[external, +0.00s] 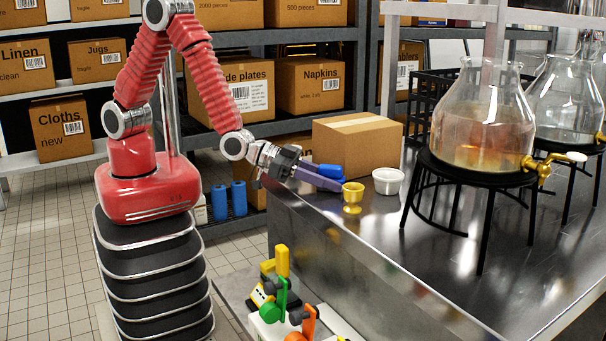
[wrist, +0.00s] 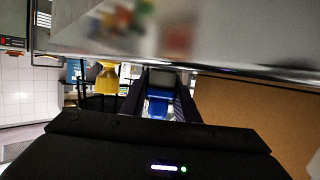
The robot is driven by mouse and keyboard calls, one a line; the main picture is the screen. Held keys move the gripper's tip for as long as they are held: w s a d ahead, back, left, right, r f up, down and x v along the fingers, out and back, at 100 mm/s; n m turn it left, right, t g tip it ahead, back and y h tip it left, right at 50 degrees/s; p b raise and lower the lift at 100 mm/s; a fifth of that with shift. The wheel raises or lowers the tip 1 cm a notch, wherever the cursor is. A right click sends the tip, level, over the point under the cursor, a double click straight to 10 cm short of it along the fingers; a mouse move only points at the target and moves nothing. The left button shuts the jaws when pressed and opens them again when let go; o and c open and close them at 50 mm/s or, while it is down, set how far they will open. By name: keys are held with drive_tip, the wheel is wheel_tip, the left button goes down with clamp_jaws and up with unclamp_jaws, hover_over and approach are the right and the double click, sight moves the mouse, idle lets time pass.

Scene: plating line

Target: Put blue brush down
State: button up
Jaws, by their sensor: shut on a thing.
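The blue brush (external: 325,170) is at the tip of my gripper (external: 320,178), low over the left end of the metal counter (external: 300,212). My gripper is shut on it. In the wrist view the blue brush (wrist: 158,104) shows between the two fingers (wrist: 160,95). I cannot tell whether the brush touches the counter top. Much of the brush is hidden by the fingers.
A cardboard box (external: 357,140) is behind my gripper. A glass vessel on a black stand (external: 478,170) is farther right.

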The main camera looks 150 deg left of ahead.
idle(0.3)
drive_tip(key=o, duration=1.1)
drive_tip(key=shift+c, duration=0.2)
drive_tip(key=v, duration=1.2)
drive_tip(key=shift+r, duration=0.1)
